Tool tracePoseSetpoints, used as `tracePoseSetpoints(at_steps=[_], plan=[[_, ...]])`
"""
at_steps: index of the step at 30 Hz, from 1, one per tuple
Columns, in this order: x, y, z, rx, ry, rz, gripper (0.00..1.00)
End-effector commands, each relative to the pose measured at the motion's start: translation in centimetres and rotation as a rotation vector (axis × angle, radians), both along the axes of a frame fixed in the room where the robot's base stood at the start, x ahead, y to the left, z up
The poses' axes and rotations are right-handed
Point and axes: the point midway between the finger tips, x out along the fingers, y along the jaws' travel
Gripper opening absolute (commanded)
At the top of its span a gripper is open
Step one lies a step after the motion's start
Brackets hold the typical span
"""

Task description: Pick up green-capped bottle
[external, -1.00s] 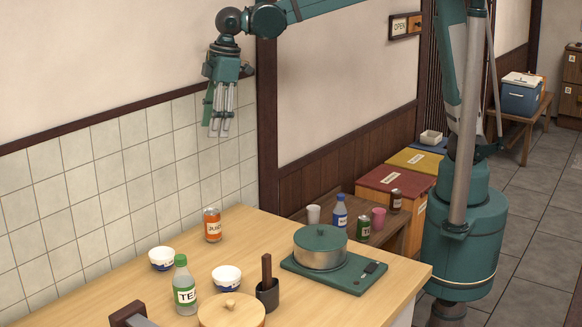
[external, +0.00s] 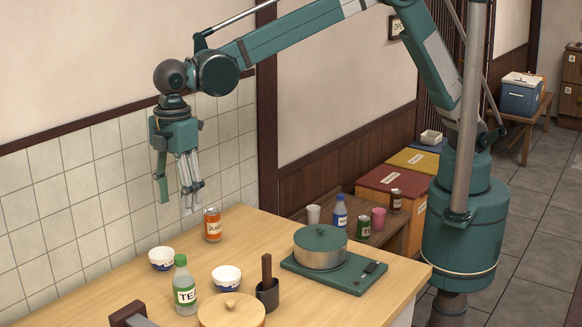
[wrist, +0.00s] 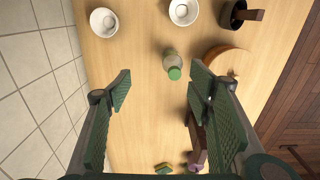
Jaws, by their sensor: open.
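The green-capped bottle (external: 184,287) stands upright on the wooden table, with a pale clear body and a white label reading TEA. In the wrist view the bottle (wrist: 173,66) shows from above, ahead of and between my spread fingers. My gripper (external: 176,195) is open and empty, pointing down, well above the table and near the tiled wall. In the wrist view my gripper (wrist: 160,92) has a finger on each side, with clear table between them. Nothing hides the bottle.
Two white bowls (external: 162,259) (external: 227,278), a juice can (external: 212,225), a dark holder (external: 267,294) and a round wooden lid (external: 231,313) stand near the bottle. A pot (external: 320,249) sits on a green board. The tiled wall (external: 60,215) borders the table's left.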

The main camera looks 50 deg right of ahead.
Motion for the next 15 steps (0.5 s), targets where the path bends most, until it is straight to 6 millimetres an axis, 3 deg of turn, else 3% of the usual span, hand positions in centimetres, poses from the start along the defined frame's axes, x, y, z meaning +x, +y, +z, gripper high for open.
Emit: tracePoseSetpoints(at_steps=[9,15], plan=[[-3.8,4.1,-2.2,-0.025,0.011,0.077,0.52],[-3.7,4.0,-6.6,-0.025,0.011,0.076,0.52]])
